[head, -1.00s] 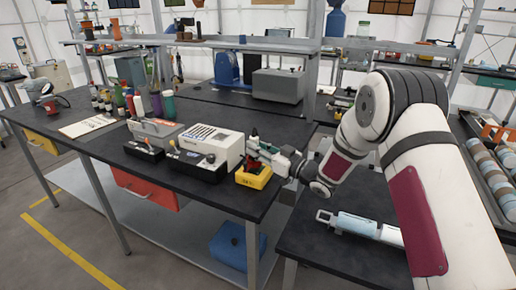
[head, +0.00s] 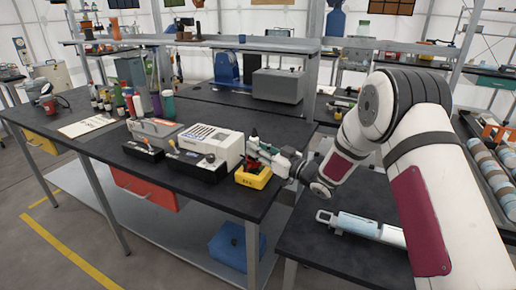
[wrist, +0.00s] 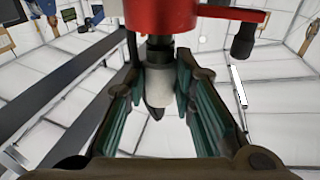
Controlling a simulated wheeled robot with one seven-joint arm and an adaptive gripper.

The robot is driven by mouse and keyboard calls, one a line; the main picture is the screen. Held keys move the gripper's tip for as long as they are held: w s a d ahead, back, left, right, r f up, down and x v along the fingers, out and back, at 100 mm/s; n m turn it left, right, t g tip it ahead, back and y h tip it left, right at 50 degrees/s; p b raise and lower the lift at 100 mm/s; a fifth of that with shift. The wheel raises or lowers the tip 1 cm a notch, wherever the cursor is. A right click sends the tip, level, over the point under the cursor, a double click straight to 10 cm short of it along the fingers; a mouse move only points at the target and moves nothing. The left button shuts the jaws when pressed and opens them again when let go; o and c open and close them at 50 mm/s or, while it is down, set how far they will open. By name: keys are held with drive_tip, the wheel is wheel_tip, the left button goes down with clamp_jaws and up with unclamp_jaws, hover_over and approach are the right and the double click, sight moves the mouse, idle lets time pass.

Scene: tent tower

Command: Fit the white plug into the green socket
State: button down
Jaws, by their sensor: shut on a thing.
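The pale, whitish plug (wrist: 154,88) is a short cylinder with a dark part at its top in the wrist view. My gripper (wrist: 160,72) has its teal-padded fingers on both sides of it and is shut on it. A red body with dark pegs (wrist: 190,18) is just above the plug; I cannot tell whether they touch. In the head view my gripper (head: 258,150) is over the yellow block (head: 252,178) at the bench's front right edge. Small red and green parts show around the fingers there. I cannot make out the green socket clearly.
A white-topped device (head: 213,145) stands close left of the yellow block on the dark bench. A grey-topped box (head: 154,131) and several bottles are further left. A pale blue cylinder (head: 357,224) lies on the lower table at right.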

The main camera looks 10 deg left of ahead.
drive_tip(key=shift+f+b, duration=0.6)
drive_tip(key=shift+f, duration=0.55)
drive_tip(key=shift+r, duration=0.1)
drive_tip(key=shift+r+p, duration=0.3)
drive_tip(key=shift+r, duration=0.55)
idle(0.6)
drive_tip(key=shift+f+b, duration=0.95)
drive_tip(key=shift+b, duration=0.05)
idle(1.3)
drive_tip(key=c, duration=1.3)
unclamp_jaws()
drive_tip(key=v, duration=1.2)
